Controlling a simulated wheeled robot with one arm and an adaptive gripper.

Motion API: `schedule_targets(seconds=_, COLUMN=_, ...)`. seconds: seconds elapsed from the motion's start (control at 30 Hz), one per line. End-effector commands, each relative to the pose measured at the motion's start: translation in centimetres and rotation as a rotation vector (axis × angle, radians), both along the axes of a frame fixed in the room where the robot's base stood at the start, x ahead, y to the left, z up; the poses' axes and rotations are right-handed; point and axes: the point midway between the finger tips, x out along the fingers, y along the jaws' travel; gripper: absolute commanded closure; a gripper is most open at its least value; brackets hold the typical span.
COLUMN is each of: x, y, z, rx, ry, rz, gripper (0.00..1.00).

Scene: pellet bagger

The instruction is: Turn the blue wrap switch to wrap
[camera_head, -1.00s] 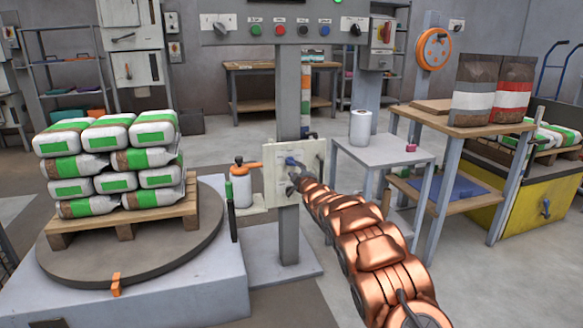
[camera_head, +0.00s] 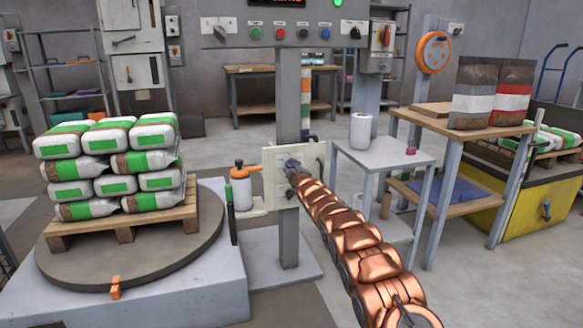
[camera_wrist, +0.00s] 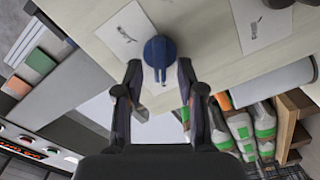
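The blue wrap switch (camera_wrist: 158,52) is a round knob with a raised grip bar on a pale panel, seen in the wrist view. The panel (camera_head: 270,190) is fixed to a grey post in the head view, where my gripper hides the switch. My gripper (camera_head: 291,165) reaches the panel from the lower right. In the wrist view, the fingers of my gripper (camera_wrist: 159,72) are apart, one on each side of the knob. A small gap shows on both sides, so I see no grip on it.
Picture labels (camera_wrist: 126,28) flank the knob. A white bottle with an orange top (camera_head: 242,186) stands just left of the panel. Stacked bags (camera_head: 85,190) sit on a pallet on the turntable (camera_head: 190,246) at left. A grey table (camera_head: 385,152) stands close at right.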

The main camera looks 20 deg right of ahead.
Motion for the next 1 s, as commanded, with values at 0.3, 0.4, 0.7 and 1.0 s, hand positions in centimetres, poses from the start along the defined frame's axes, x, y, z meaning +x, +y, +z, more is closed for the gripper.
schedule_targets(seconds=0.3, x=0.83, y=-0.20, z=-0.04, rx=0.000, ry=0.000, rz=-0.006, gripper=0.61)
schedule_targets(seconds=0.4, x=0.90, y=-0.24, z=-0.03, rx=0.000, ry=-0.001, rz=-0.006, gripper=0.61)
schedule_targets(seconds=0.7, x=0.92, y=-0.27, z=-0.11, rx=0.000, ry=0.001, rz=-0.008, gripper=0.64)
schedule_targets(seconds=1.0, x=0.91, y=-0.29, z=-0.13, rx=0.000, ry=0.001, rz=-0.008, gripper=0.95)
